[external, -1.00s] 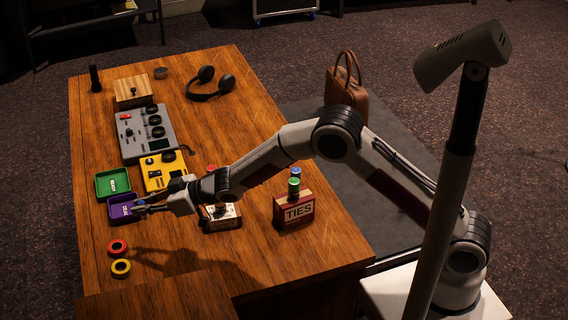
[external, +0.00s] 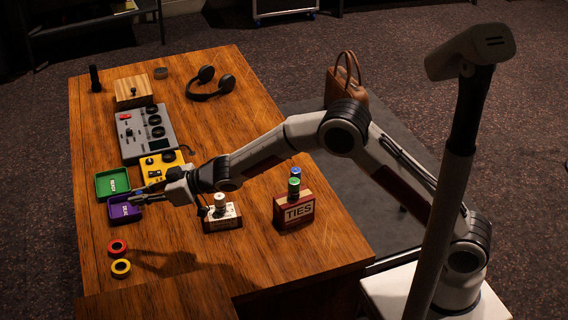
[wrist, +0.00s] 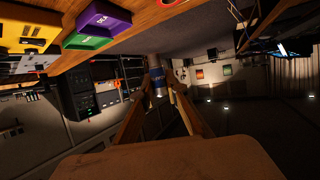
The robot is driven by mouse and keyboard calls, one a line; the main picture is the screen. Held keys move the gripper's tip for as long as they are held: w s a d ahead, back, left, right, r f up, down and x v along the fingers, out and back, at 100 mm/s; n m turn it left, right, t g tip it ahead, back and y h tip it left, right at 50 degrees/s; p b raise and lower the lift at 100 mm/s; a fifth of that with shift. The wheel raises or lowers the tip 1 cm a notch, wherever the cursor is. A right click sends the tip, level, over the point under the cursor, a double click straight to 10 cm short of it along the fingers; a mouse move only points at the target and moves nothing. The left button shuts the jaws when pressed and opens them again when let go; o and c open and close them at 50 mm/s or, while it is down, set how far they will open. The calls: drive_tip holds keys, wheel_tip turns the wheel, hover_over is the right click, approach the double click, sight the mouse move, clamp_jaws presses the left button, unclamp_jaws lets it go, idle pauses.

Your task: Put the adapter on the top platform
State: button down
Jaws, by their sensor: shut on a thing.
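My gripper (external: 146,196) is over the purple tray (external: 124,208) at the desk's left side. In the wrist view my gripper (wrist: 157,104) has its two fingers closed around a small blue and grey cylinder (wrist: 157,80), which looks like the adapter. In the external view the held piece is too small to make out clearly. I cannot tell for sure which surface is the top platform. A wooden block (external: 132,93) with a dark knob stands at the far end of the desk.
A green tray (external: 112,182), yellow box (external: 155,170) and grey mixer (external: 146,133) line the left side. Red (external: 117,247) and yellow (external: 121,268) rings lie in front. The TIES box (external: 294,211) and a small box (external: 222,224) carry cylinders.

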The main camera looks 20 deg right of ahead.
drive_tip(key=shift+r, duration=0.9)
drive_tip(key=w+d+m+t+h, duration=0.2)
drive_tip(key=w+d, duration=0.5)
drive_tip(key=d, duration=0.6)
drive_tip(key=w+d+m+t+h, duration=0.25)
drive_tip(key=w+d, duration=0.35)
drive_tip(key=d, duration=0.8)
drive_tip(key=w+d+m+t+h, duration=0.1)
drive_tip(key=w+d+m+h, duration=0.15)
drive_tip(key=w+d, duration=0.75)
drive_tip(key=s+d+f+m+t+h, duration=0.1)
drive_tip(key=s+d+m+h, duration=0.2)
drive_tip(key=d, duration=1.1)
drive_tip(key=s+d+m+h, duration=0.2)
drive_tip(key=s+d, duration=0.2)
drive_tip(key=d, duration=1)
drive_tip(key=s+d+f+m+t+h, duration=0.1)
drive_tip(key=s+d+m+h, duration=0.2)
drive_tip(key=d, duration=1.2)
wheel_tip(320, 180, down, 25)
drive_tip(key=shift+a, duration=0.25)
drive_tip(key=shift+f, duration=0.2)
drive_tip(key=shift+f, duration=2.85)
drive_tip(key=shift+f, duration=0.1)
